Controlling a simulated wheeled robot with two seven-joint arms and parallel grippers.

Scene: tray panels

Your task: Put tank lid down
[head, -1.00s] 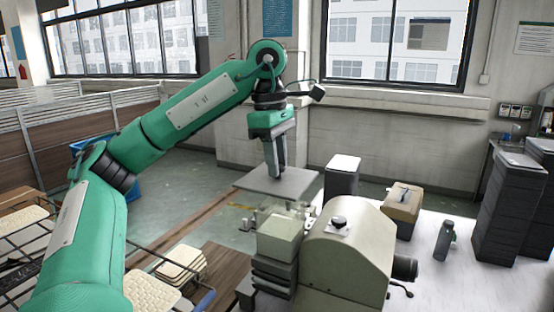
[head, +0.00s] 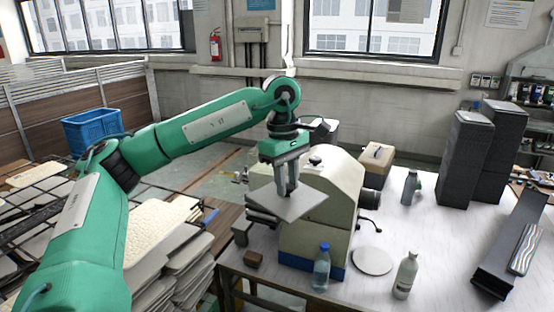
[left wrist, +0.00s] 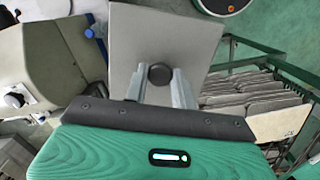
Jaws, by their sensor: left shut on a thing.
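The tank lid (head: 302,207) is a flat grey square plate with a dark round knob. My left gripper (head: 286,190) is shut on the knob and holds the lid in the air, in front of the left side of a beige machine (head: 322,190). In the left wrist view the lid (left wrist: 160,35) spreads out beyond the fingers, and its knob (left wrist: 160,74) sits between the left fingertips (left wrist: 160,80). The lid looks turned relative to the table edge. I cannot make out the tank; the lid and gripper cover that area. My right gripper is not in view.
Racks of flat panels (head: 165,235) stand at the left. The table between the disc and dark stacks is mostly clear.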

